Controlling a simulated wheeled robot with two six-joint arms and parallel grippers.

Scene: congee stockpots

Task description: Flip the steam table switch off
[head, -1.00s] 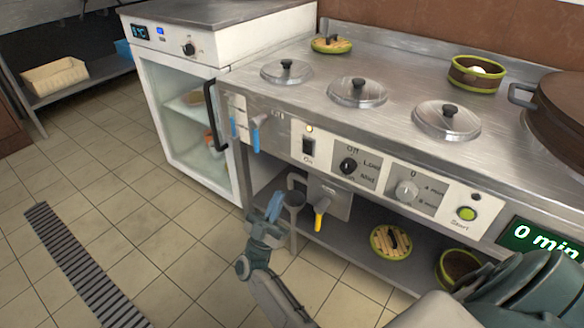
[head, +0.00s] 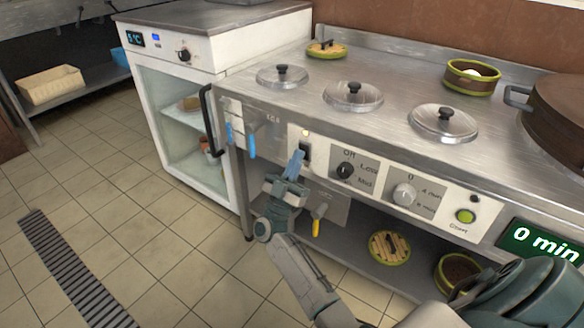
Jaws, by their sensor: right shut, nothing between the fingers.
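The steam table (head: 395,125) has a steel top and a front control panel. Its black rocker switch (head: 305,151) sits on a white plate at the panel's left, under a small pale amber lamp (head: 305,133). My right gripper (head: 293,163) reaches up from below, shut and empty. Its blue-grey fingertips are at the switch's lower left and cover part of its plate, including where the "On" label was. I cannot tell whether they touch the switch or which way it is tipped. My left gripper is not in view.
Right of the switch are a black knob (head: 345,170), a grey knob (head: 404,194) and a green button (head: 465,216). Blue-handled taps (head: 251,146) hang at the left, a yellow-handled valve (head: 317,222) below. A white glass-door fridge (head: 186,100) stands left.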

